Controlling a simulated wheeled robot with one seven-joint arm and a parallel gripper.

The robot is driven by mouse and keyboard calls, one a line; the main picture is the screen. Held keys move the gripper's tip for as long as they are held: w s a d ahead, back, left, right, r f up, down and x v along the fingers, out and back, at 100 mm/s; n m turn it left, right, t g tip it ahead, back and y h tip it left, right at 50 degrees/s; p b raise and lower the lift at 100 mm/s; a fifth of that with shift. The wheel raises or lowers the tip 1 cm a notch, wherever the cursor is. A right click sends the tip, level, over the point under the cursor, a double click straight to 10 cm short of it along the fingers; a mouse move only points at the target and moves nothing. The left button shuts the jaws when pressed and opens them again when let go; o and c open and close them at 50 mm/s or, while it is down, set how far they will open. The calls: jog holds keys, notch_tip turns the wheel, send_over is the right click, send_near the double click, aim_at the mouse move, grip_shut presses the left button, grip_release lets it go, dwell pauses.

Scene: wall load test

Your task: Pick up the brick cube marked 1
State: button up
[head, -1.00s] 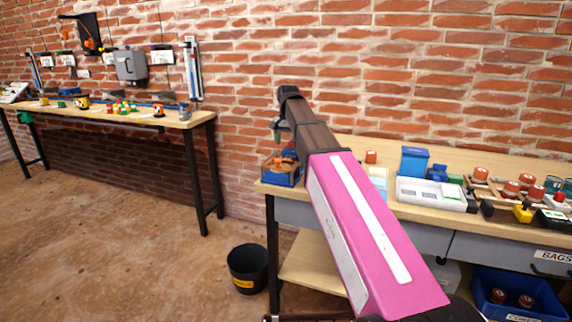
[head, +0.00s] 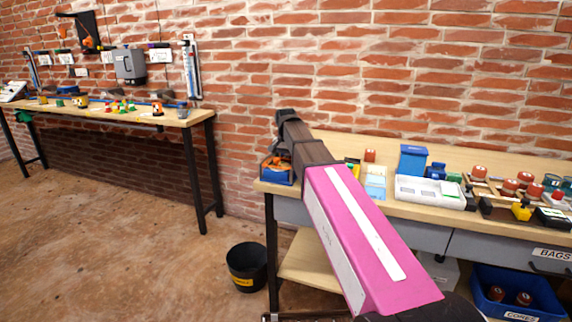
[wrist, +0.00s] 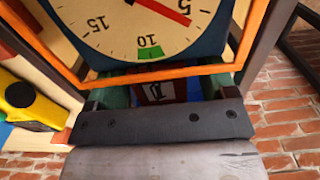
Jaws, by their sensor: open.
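In the wrist view, a small reddish block with a pale face and a dark mark like a 1, seemingly the brick cube marked 1 (wrist: 156,92), shows in the gap beyond the dark gripper body. My gripper (wrist: 162,88) is open, with green finger parts on both sides of this gap. Most of the cube is hidden by the gripper body, and contact cannot be told. In the head view my arm reaches to the left end of the right bench, and its fingers are hidden there.
A dial (wrist: 135,25) with a red needle and an orange bar (wrist: 150,74) lie close past the fingers. A yellow and black object (wrist: 25,100) is at left.

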jog(key=c, duration=1.1)
jog(key=shift+r, duration=0.1)
